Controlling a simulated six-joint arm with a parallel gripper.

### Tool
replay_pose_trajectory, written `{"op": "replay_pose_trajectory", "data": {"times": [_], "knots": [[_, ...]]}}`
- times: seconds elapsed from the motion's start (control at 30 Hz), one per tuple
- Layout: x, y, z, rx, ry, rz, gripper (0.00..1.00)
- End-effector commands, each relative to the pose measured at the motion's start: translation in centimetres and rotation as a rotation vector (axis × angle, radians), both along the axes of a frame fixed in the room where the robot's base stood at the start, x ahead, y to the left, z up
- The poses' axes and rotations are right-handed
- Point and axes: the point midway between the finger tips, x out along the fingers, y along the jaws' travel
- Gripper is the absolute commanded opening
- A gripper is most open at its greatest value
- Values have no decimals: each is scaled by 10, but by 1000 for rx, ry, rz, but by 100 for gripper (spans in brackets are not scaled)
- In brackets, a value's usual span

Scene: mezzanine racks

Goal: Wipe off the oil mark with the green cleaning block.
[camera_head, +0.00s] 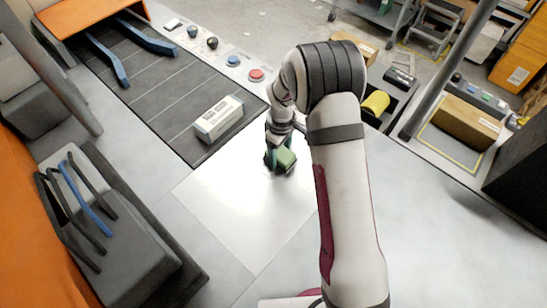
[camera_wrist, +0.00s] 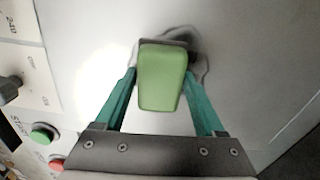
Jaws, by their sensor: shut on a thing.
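The green cleaning block (camera_wrist: 162,80) is between the fingers of my gripper (camera_wrist: 163,90) in the wrist view. My gripper is shut on it. In the head view the green block (camera_head: 286,158) is at the end of my arm, low over the bright metal surface (camera_head: 220,205). My gripper (camera_head: 278,157) is there too. The dark oil mark (camera_wrist: 203,62) shows in the wrist view around the far end and right side of the block, partly hidden by it. In the head view my gripper and arm hide most of the mark. I cannot tell whether the block touches the surface.
A white box (camera_head: 218,117) lies on the dark conveyor (camera_head: 165,85) left of my gripper. A red button (camera_head: 256,75) sits on the control panel behind. A yellow roll (camera_head: 375,103) is to the right. The metal surface in front is clear.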

Motion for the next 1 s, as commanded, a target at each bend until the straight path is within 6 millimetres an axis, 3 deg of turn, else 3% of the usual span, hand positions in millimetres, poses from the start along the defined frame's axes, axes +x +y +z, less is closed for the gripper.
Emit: {"op": "replay_pose_trajectory", "data": {"times": [0.5, 1.0], "knots": [[33, -33, 0, 0, -1, -1, 27], [1, -1, 0, 0, 0, 2, 27]]}}
